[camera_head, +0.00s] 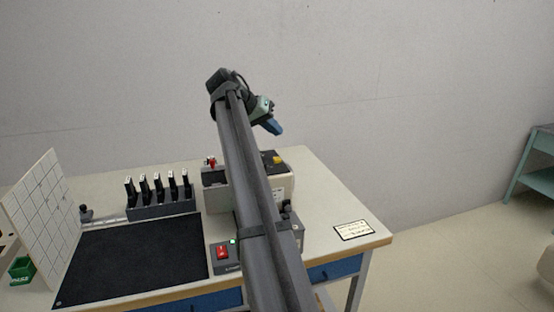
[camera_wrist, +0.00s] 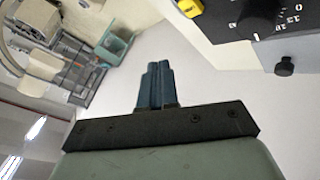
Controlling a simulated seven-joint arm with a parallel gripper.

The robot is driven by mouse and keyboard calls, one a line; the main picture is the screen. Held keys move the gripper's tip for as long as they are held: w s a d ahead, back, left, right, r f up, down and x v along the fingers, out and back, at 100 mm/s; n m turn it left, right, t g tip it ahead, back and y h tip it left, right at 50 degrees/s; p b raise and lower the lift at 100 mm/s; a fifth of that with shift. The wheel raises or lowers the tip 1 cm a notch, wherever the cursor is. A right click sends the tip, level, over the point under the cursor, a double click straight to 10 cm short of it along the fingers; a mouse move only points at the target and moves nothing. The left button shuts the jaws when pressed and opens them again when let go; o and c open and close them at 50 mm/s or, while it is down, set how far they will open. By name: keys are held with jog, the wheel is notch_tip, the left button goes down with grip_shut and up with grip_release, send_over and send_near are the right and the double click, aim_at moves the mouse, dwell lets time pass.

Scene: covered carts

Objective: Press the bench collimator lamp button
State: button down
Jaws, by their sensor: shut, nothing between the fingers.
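My gripper (camera_head: 274,127) is raised above the back part of the bench, its blue fingers pointing down and to the right. In the wrist view the fingers (camera_wrist: 158,72) are together with nothing between them. A cream and dark instrument (camera_head: 276,190) stands on the bench below, partly hidden by my arm. It carries a yellow button-like part (camera_head: 279,158) on top, apart from my fingers. The yellow part also shows at the top of the wrist view (camera_wrist: 190,7), beside a black dial panel (camera_wrist: 252,18). A grey box with a red switch (camera_head: 223,252) and a small green light sits at the front. I cannot tell which control is the collimator lamp button.
The bench (camera_head: 320,185) holds a black mat (camera_head: 135,262), a rack of upright black pieces (camera_head: 160,208) and a white gridded board (camera_head: 42,205). A label card (camera_head: 353,230) lies at the right. A red-topped part (camera_head: 211,161) stands behind the mat. A teal cart (camera_head: 535,165) is far right.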

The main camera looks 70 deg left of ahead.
aim_at(274, 159)
jog(key=shift+f, duration=2.85)
jog(key=shift+f, duration=0.1)
jog(key=shift+f, duration=0.35)
jog(key=shift+f, duration=0.4)
dwell(0.5)
jog(key=shift+r, duration=0.85)
jog(key=shift+r, duration=2.5)
